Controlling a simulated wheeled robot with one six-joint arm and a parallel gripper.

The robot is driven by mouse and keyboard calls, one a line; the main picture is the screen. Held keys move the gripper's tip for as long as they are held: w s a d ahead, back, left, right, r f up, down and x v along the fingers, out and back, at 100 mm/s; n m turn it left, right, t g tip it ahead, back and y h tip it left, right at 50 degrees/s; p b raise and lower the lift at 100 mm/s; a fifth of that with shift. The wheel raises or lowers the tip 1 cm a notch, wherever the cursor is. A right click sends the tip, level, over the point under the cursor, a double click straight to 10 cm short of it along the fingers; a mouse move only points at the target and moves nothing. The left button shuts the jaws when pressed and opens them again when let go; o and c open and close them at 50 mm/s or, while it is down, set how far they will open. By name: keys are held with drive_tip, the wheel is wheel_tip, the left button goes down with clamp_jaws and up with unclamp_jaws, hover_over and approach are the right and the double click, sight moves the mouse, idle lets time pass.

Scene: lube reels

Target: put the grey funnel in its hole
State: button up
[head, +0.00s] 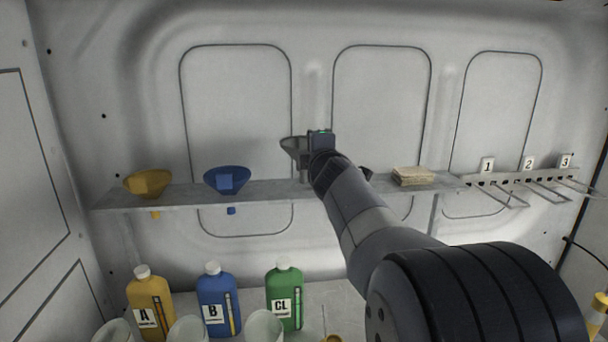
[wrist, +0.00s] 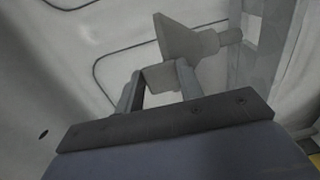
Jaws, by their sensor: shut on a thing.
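The grey funnel (head: 293,147) is above the shelf (head: 272,191) at its middle, to the right of the blue funnel. My gripper (head: 308,142) is at its right side, partly hidden by my own wrist. In the wrist view the two fingers (wrist: 160,74) are shut on a block on the side of the grey funnel (wrist: 180,40), with cone and spout free. The shelf (wrist: 262,45) shows beside the spout there, and the spout appears clear of it. The hole for the grey funnel cannot be made out.
A yellow funnel (head: 149,183) and a blue funnel (head: 227,180) sit in the shelf, spouts below it. A tan stack (head: 413,176) lies to the right, before the numbered hook rack (head: 528,180). Yellow (head: 150,300), blue (head: 217,300) and green (head: 285,296) bottles stand below.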

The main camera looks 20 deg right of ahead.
drive_tip(key=shift+d+f+b, duration=0.15)
drive_tip(key=shift+f+b, duration=0.85)
drive_tip(key=shift+f, duration=0.1)
drive_tip(key=shift+d+f+b, duration=0.15)
drive_tip(key=shift+f+b, duration=0.8)
drive_tip(key=shift+f, duration=0.1)
drive_tip(key=shift+f, duration=0.15)
drive_tip(key=o, duration=1.1)
drive_tip(key=shift+c, duration=0.2)
